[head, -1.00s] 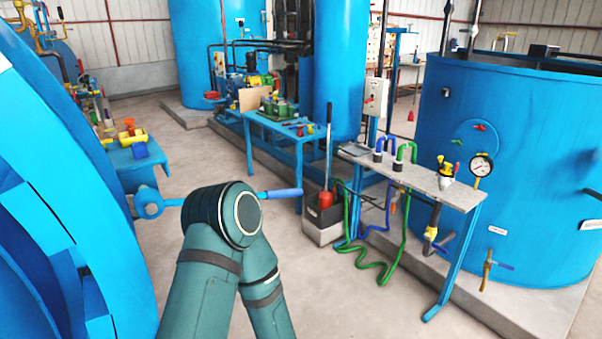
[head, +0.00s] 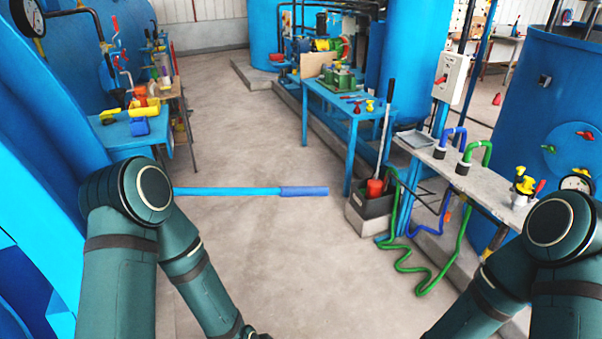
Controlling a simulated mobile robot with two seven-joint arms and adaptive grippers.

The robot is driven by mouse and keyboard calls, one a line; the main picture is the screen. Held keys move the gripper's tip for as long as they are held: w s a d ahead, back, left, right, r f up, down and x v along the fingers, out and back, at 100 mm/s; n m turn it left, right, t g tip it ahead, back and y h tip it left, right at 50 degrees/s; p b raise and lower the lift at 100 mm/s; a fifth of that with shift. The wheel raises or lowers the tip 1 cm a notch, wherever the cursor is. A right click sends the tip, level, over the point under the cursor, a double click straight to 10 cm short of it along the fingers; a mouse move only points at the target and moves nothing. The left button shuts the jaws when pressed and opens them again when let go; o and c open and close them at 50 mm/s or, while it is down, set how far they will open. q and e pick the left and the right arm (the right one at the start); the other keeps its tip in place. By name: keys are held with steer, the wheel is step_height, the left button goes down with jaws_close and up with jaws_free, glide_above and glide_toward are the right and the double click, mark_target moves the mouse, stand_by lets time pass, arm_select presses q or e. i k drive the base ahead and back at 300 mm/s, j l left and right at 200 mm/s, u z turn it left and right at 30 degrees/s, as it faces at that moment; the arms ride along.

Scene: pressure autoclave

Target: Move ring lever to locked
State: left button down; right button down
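The ring lever is a light blue bar (head: 225,191) with a darker blue grip (head: 304,191) at its right end. In the head view it sticks out level to the right from behind my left arm, above open floor. Its root is hidden by my left elbow. The large blue curved vessel (head: 30,150) fills the left edge. My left forearm runs down to the bottom edge, and its gripper is outside the picture. My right forearm runs down and left to the bottom edge, and its gripper is also out of sight. No contact with the lever's grip shows.
A blue table (head: 118,131) with yellow and blue parts stands behind the lever. On the right is a grey bench (head: 480,185) with green and blue hoses. A grey box (head: 368,217) with a red jack stands beside it. The floor (head: 300,270) between is clear.

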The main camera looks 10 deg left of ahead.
mark_target(281, 191)
steer(key=i+l+u, duration=0.25)
steer(key=u, duration=0.2)
steer(key=i+l+u, duration=0.15)
steer(key=l+u, duration=0.3)
steer(key=i+l+u, duration=0.1)
steer(key=l+u, duration=0.15)
steer(key=l, duration=0.15)
steer(key=l+u, duration=0.25)
steer(key=l, duration=0.15)
steer(key=i, duration=0.05)
